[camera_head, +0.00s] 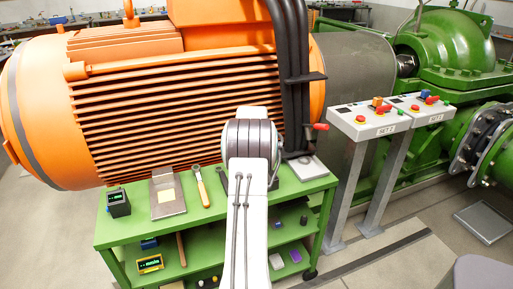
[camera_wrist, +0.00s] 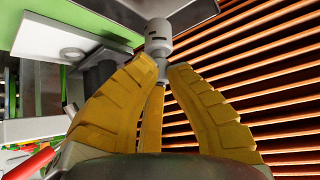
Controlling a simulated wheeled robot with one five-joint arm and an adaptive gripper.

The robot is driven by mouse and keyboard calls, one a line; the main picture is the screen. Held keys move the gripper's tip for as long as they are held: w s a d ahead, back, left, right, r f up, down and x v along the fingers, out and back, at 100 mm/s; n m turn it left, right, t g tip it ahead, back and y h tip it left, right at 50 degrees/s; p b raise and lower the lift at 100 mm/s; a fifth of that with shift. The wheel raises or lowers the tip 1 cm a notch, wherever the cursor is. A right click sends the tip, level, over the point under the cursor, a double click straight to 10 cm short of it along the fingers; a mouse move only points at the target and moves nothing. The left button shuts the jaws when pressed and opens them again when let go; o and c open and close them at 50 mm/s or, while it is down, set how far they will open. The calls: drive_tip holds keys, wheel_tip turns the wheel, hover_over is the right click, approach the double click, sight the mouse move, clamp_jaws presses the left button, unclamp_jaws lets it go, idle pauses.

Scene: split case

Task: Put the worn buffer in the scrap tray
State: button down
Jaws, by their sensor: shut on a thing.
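In the wrist view, the three yellow fingers of my gripper (camera_wrist: 162,78) are shut on the thin stem of a grey cylindrical piece (camera_wrist: 158,38). The piece has dark slots in its side and stands out beyond the fingertips. It may be the worn buffer; I cannot tell for sure. In the head view my white arm hides the gripper and the piece. A flat grey tray (camera_head: 157,212) with a yellowish patch lies on the green cart's top. A grey plate or tray (camera_head: 318,170) lies at the cart's right end. Neither shows a readable label.
The green cart (camera_head: 140,236) stands before the orange finned motor (camera_head: 100,75), whose fins (camera_wrist: 270,75) are close in the wrist view. A tool with an orange handle (camera_head: 202,192) and a dark meter (camera_head: 118,203) lie on the cart. Two control stands (camera_head: 368,122) are at right.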

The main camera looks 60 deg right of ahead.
drive_tip(key=shift+s+a+f+n+g+y, duration=0.2)
drive_tip(key=shift+a+f+n+g+y, duration=0.15)
drive_tip(key=shift+y, duration=0.15)
drive_tip(key=shift+f+b, duration=2.05)
drive_tip(key=shift+f, duration=1.45)
drive_tip(key=shift+f+b, duration=0.35)
drive_tip(key=shift+f, duration=0.05)
drive_tip(key=c, duration=1.3)
unclamp_jaws()
drive_tip(key=shift+c, duration=0.2)
drive_tip(key=v, duration=1.2)
